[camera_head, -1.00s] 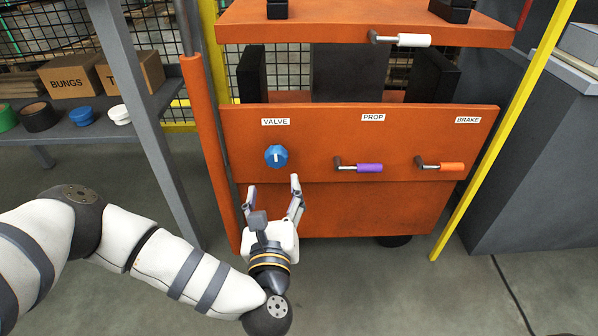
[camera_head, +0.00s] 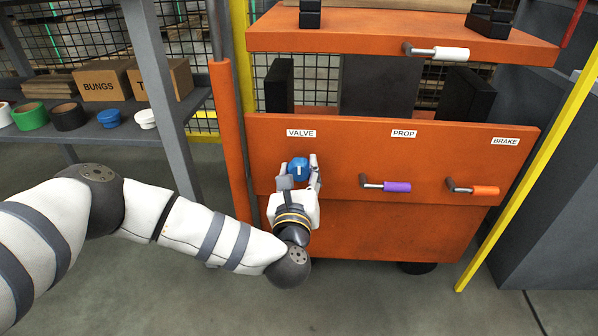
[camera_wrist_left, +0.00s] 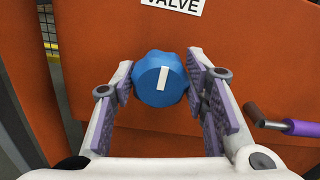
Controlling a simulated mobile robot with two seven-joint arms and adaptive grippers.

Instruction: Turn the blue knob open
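The blue knob (camera_head: 298,168) sits on the orange panel under the VALVE label (camera_head: 301,133). In the left wrist view the faceted knob (camera_wrist_left: 160,80) carries a white mark that is close to upright, slightly tilted. My left gripper (camera_head: 299,166) is at the knob, with one finger on each side. In the left wrist view the purple pads of my left gripper (camera_wrist_left: 160,82) meet the knob's left and right edges with no clear gap. The finger on the left is partly hidden in the head view. My right gripper is not in view.
A purple handle (camera_head: 397,187) under PROP and an orange handle (camera_head: 485,191) under BRAKE stick out to the right. A white handle (camera_head: 451,54) is above. A grey post (camera_head: 160,80), an orange post (camera_head: 228,140) and a shelf (camera_head: 95,132) stand left.

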